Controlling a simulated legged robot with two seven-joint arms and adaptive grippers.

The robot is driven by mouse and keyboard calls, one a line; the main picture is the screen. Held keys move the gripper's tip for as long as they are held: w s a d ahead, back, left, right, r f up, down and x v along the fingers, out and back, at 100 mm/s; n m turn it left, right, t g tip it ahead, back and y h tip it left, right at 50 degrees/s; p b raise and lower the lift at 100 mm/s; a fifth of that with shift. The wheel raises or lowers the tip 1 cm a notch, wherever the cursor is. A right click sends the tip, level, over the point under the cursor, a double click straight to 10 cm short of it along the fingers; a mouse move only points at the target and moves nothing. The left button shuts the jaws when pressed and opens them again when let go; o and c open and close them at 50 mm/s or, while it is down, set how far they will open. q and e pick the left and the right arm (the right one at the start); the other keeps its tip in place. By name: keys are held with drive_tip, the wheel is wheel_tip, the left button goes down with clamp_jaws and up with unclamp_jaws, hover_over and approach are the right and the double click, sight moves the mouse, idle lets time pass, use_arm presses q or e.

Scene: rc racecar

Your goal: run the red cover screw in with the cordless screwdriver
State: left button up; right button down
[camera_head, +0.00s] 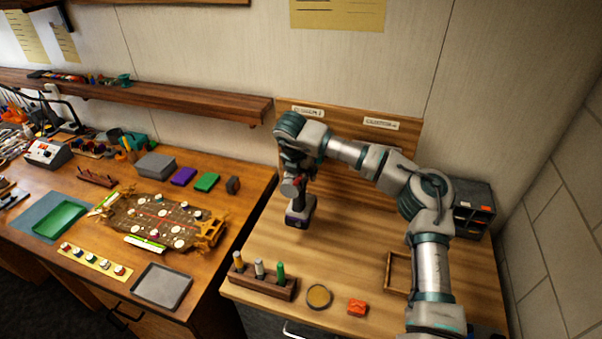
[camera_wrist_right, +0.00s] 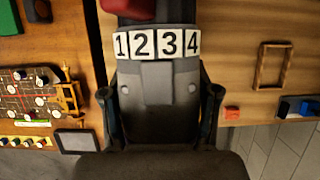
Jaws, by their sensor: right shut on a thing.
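My right gripper (camera_head: 297,178) is shut on the cordless screwdriver (camera_head: 298,213), which is upright over the right bench in front of the wooden back panel. I cannot tell whether its base touches the bench. In the right wrist view the screwdriver (camera_wrist_right: 158,85) fills the middle, with a white collar marked 1 2 3 4, between the fingers of my right gripper (camera_wrist_right: 160,112). The car chassis (camera_head: 160,222) lies on the left bench with several pale round parts on it. A yellow strip (camera_head: 95,262) of coloured caps lies in front; which one is the red cover screw is too small to tell. My left gripper is out of view.
A grey tray (camera_head: 162,287) lies right of the strip, a green tray (camera_head: 60,219) to its left. On the right bench are a wooden rack (camera_head: 263,284) of bits, a round dish (camera_head: 319,296), a red block (camera_head: 357,307) and a wooden frame (camera_head: 397,272). A gap separates the benches.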

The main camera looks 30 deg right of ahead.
drive_tip(key=shift+w+d+r, duration=0.1)
drive_tip(key=shift+w+d, duration=0.25)
drive_tip(key=shift+d, duration=0.05)
idle(0.9)
idle(0.3)
drive_tip(key=shift+s+a, duration=0.45)
drive_tip(key=shift+a, duration=0.1)
drive_tip(key=shift+s+a+b, duration=1)
drive_tip(key=shift+s+a, duration=0.15)
drive_tip(key=shift+a, duration=0.2)
